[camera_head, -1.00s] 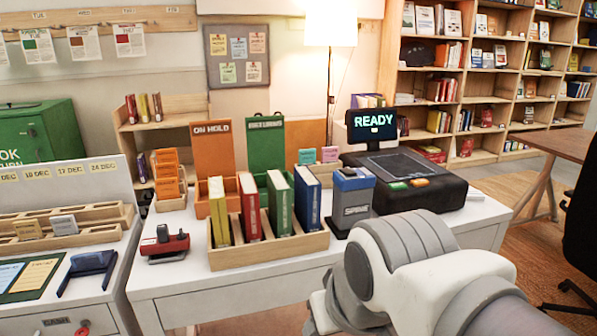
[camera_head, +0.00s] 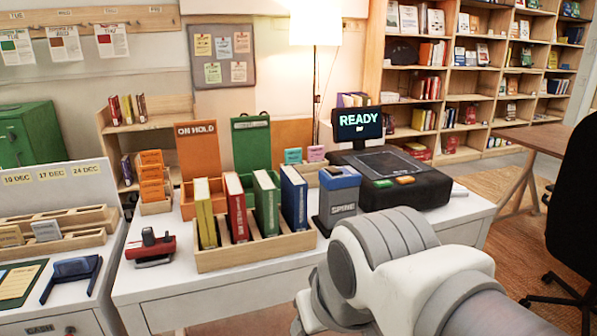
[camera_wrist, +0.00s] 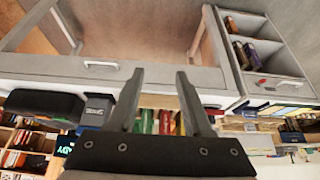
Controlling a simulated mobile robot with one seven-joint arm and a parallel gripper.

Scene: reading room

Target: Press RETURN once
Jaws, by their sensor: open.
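A black console (camera_head: 411,197) stands on the right end of the white desk, with a small screen (camera_head: 358,124) reading READY behind it. A green button (camera_head: 382,183) and an orange button (camera_head: 405,179) sit side by side on its front edge; their labels are too small to read. The console also shows in the wrist view (camera_wrist: 42,103), at the left, in an upside-down picture. My gripper (camera_wrist: 159,78) is open and empty, its fingers apart with nothing between them. It is hidden in the head view, where only my arm shows in front of the desk.
A blue-and-grey SPINE box (camera_head: 338,197) stands just left of the console. A wooden rack (camera_head: 256,253) of several books and a red stapler-like tool (camera_head: 151,247) lie further left. A black chair (camera_head: 575,215) stands at the right. The desk's front right edge is bare.

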